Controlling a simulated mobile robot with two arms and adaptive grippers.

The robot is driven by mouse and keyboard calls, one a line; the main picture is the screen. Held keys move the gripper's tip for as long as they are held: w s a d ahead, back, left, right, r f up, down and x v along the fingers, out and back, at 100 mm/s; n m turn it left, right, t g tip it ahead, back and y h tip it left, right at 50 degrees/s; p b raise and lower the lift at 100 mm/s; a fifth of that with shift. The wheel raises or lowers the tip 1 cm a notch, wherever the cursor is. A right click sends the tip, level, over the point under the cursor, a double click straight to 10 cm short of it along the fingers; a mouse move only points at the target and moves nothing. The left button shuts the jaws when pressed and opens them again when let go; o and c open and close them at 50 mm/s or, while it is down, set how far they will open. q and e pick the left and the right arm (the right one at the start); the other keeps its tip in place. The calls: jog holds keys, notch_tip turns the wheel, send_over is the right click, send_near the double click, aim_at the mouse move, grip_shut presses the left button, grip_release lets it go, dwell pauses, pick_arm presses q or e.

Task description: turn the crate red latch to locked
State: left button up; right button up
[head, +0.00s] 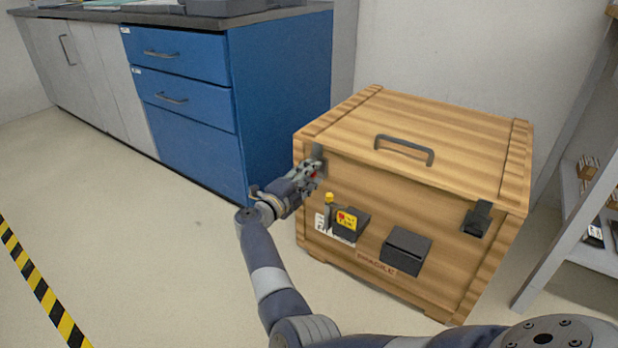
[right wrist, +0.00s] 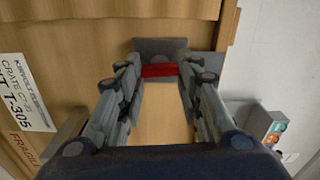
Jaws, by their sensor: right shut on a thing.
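The wooden crate (head: 400,190) stands on the floor with its lid down. The red latch (right wrist: 159,70) sits on a grey plate at the crate's upper left front corner; a bit of its red (head: 314,174) shows in the head view. My right gripper (head: 313,170) reaches this corner from the left front and is shut on the red latch. In the right wrist view, the red bar lies crosswise between the fingertips (right wrist: 160,72). The gripper hides most of the latch in the head view. My left gripper is not in view.
A handle (head: 404,149) is on the lid. Blue drawers (head: 190,105) stand behind left, a shelf (head: 590,240) right. Floor at left is clear.

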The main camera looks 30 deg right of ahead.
jog(key=shift+m, duration=0.3)
jog(key=o, duration=1.1)
jog(key=shift+c, duration=0.2)
